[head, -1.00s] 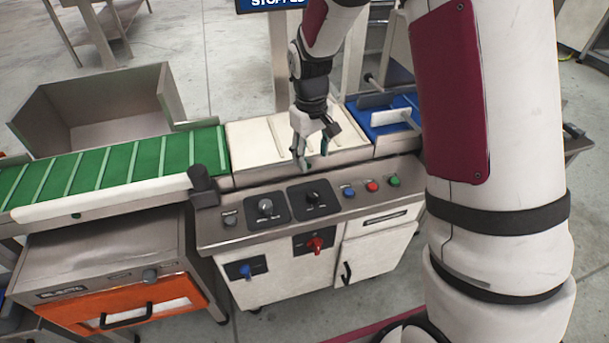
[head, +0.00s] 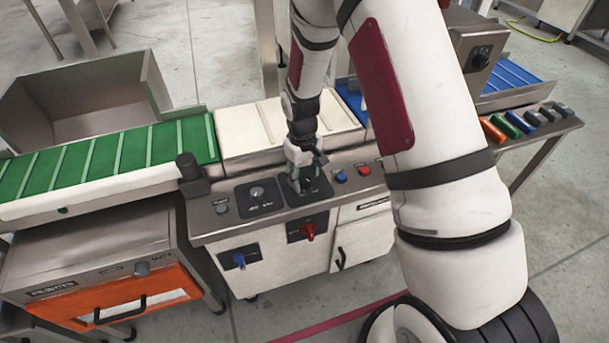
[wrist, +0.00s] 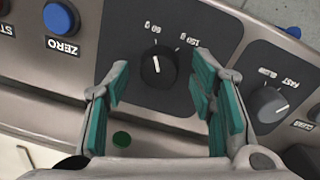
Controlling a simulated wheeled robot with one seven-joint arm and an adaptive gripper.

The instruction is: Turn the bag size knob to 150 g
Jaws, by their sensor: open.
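The bag size knob (wrist: 159,67) is a black round dial with a white pointer line, on a dark square plate marked 60 and 150 in the wrist view. In the head view my gripper (head: 303,186) is down over the right-hand dark plate (head: 323,197) and mostly hides the knob.
A second knob (wrist: 267,104), marked slow and fast, sits beside it and also shows in the head view (head: 257,192). The blue ZERO button (wrist: 61,18) is close on the other side. A red rotary switch (head: 308,231) is on the cabinet front below.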

